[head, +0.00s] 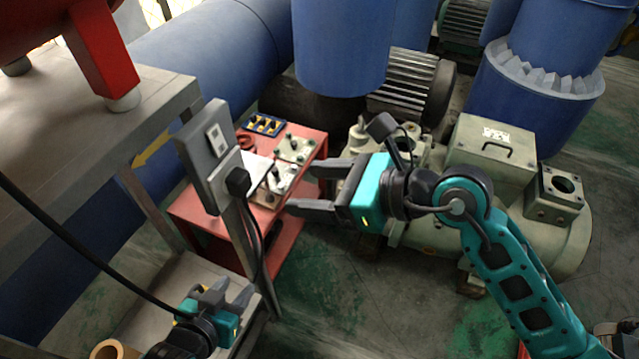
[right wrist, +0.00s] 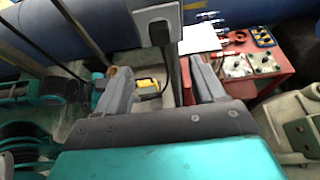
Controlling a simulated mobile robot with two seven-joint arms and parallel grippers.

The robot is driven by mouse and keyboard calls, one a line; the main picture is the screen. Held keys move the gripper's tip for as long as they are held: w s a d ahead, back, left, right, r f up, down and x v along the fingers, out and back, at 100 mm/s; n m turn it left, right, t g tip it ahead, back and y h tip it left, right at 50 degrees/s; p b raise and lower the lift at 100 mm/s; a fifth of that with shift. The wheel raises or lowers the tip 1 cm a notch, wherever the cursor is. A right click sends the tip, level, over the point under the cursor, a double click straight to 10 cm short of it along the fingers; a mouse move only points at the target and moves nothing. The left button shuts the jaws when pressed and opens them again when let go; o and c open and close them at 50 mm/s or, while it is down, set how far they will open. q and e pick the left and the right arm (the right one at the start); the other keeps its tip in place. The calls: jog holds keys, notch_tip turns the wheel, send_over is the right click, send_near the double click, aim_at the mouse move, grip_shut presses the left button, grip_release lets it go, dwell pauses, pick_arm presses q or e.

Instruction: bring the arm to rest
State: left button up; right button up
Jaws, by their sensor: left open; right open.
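My right gripper (head: 302,188) is open and empty in the middle of the head view. It points left, in the air near the right side of the red table (head: 285,243). In the right wrist view its two fingers (right wrist: 158,78) are spread with nothing held between them. My right arm reaches in from the lower right, beside the beige compressor. My left gripper (head: 222,290) is open at the lower left of the head view, in front of the grey bench's lower shelf. Nothing shows between its fingers.
A post carries a grey socket panel (head: 207,150) with a black plug (head: 238,183) and hanging cable, left of my right gripper. The red table holds valve blocks (head: 295,147) and a white sheet. The beige compressor (head: 488,150) stands right. Green-stained floor (head: 340,310) is open in front.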

jog(key=shift+s+d+r, duration=0.1)
jog(key=shift+d, duration=0.15)
dwell(0.4)
jog(key=w+d+f+m+t+h, duration=0.1)
jog(key=d+m+t, duration=0.45)
jog(key=m, duration=0.85)
jog(key=w+d+m+t, duration=0.1)
jog(key=d+m+t, duration=0.45)
jog(key=m, duration=0.85)
jog(key=s+d+f+m+g+h, duration=0.1)
jog(key=s+d+f+m+h, duration=0.2)
jog(key=f+m, duration=0.3)
jog(key=s+d+f+m+g+h, duration=0.2)
jog(key=s+d+f+m+h, duration=0.1)
jog(key=f+m, duration=0.4)
jog(key=s+d+f+m+g+h, duration=0.1)
jog(key=s+d+f+m+h, duration=0.1)
jog(key=f+m, duration=0.4)
notch_tip(320, 180, down, 2)
jog(key=shift+s+d+f+g+h, duration=0.25)
jog(key=shift+s+d+g+h, duration=0.15)
jog(key=shift+s+h, duration=0.45)
